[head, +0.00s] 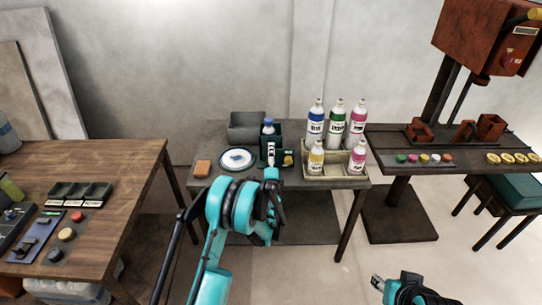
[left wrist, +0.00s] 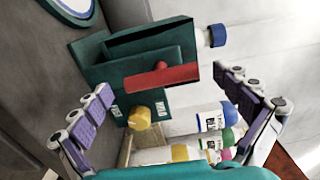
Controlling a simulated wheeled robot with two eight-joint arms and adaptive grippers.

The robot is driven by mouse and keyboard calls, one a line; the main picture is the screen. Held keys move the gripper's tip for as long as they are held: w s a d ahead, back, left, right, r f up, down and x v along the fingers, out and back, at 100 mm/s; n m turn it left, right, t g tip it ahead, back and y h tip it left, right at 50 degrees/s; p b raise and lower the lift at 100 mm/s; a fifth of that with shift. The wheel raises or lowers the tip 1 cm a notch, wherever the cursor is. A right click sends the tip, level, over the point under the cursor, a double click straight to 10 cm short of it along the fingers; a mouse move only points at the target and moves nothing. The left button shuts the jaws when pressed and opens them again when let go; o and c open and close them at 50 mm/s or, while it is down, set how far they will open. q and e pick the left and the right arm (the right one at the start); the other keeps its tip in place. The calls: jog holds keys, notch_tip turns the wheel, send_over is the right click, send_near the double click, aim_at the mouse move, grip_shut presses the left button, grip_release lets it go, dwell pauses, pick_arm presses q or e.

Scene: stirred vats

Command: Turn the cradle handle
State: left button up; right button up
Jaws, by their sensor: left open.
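The teal cradle (left wrist: 125,72) fills the middle of the left wrist view, tilted in the picture. A red bar-shaped handle (left wrist: 165,77) is on its face, and a yellow knob (left wrist: 139,116) sticks out near its lower edge. A bottle with a blue cap (left wrist: 217,36) stands in the cradle. In the head view the cradle (head: 288,152) is partly hidden by my left gripper (head: 271,158). In the left wrist view my left gripper (left wrist: 163,82) is open, its fingers on either side of the red handle, apparently not touching it. My right gripper (head: 378,283) is low at the right, its opening unclear.
A beige tray (head: 325,180) with several capped bottles stands just right of the cradle. A grey bin (head: 246,127) is behind, and a blue-white plate (head: 237,158) and orange block (head: 202,168) lie to the left. A wooden table (head: 120,175) stands at the left.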

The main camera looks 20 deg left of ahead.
pick_arm(q)
jog(key=v, duration=0.6)
jog(key=shift+r, duration=0.1)
jog(key=shift+w, duration=0.1)
jog(key=s+a+r+n+g, duration=0.2)
jog(key=s+r+n+g, duration=0.1)
jog(key=s+r+n, duration=0.3)
jog(key=s+a+r+n+g, duration=0.3)
jog(key=s+r+n, duration=0.1)
jog(key=s+r, duration=0.35)
jog(key=s+d+f+n+g+h, duration=0.1)
jog(key=s+d, duration=0.2)
jog(key=s, duration=0.6)
jog(key=s+d+f+n+g+h, duration=0.1)
jog(key=s+d+n+g+h, duration=0.1)
jog(key=s, duration=0.6)
jog(key=s+d+f+n+g+h, duration=0.1)
jog(key=s+d, duration=0.3)
jog(key=s, duration=0.5)
jog(key=shift+s+f+n+h, duration=0.35)
jog(key=shift+f+n+h, duration=0.15)
jog(key=shift+f, duration=0.1)
